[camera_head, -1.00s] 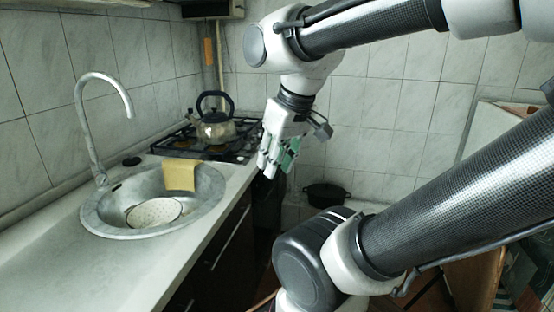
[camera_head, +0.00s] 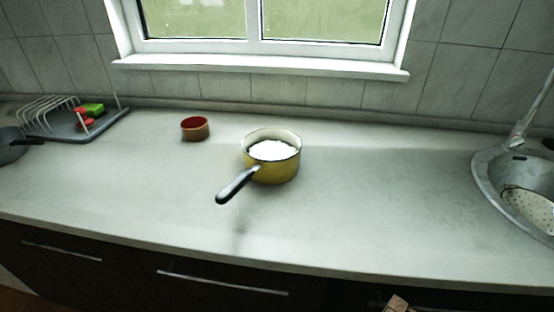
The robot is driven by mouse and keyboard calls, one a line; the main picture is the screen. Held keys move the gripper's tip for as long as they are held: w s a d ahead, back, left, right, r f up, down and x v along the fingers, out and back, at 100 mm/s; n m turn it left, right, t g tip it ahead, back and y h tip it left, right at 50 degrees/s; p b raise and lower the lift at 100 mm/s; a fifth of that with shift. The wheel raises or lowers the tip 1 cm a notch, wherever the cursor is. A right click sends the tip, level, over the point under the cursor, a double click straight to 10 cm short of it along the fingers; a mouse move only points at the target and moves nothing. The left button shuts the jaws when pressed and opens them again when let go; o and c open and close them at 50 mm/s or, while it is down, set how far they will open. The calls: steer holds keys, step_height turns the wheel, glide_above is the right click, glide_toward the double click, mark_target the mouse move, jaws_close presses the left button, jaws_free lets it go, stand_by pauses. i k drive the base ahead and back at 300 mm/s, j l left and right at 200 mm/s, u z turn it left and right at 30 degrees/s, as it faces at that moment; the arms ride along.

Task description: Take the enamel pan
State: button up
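A yellow enamel pan (camera_head: 279,170) with a white inside stands upright on the counter, below the window. Its black handle (camera_head: 238,186) points to the front left, toward the counter's front edge.
A small red-brown bowl (camera_head: 195,129) stands left of the pan. A dish rack (camera_head: 66,122) with red and green items and a dark pan (camera_head: 12,146) are at the far left. The sink (camera_head: 487,184) with a colander is at the right. The counter (camera_head: 370,200) between is clear.

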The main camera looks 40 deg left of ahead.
mark_target(272, 155)
steer(key=u, duration=1.8)
steer(key=j+z, duration=0.1)
steer(key=j, duration=0.4)
steer(key=k+j+z, duration=0.15)
steer(key=j, duration=0.3)
steer(key=k+j+z, duration=0.1)
steer(key=j, duration=0.35)
steer(key=k+j+z, duration=0.15)
steer(key=j, duration=0.3)
steer(key=j+z, duration=0.25)
steer(key=j, duration=0.75)
steer(key=i+j, duration=0.15)
steer(key=i, duration=0.05)
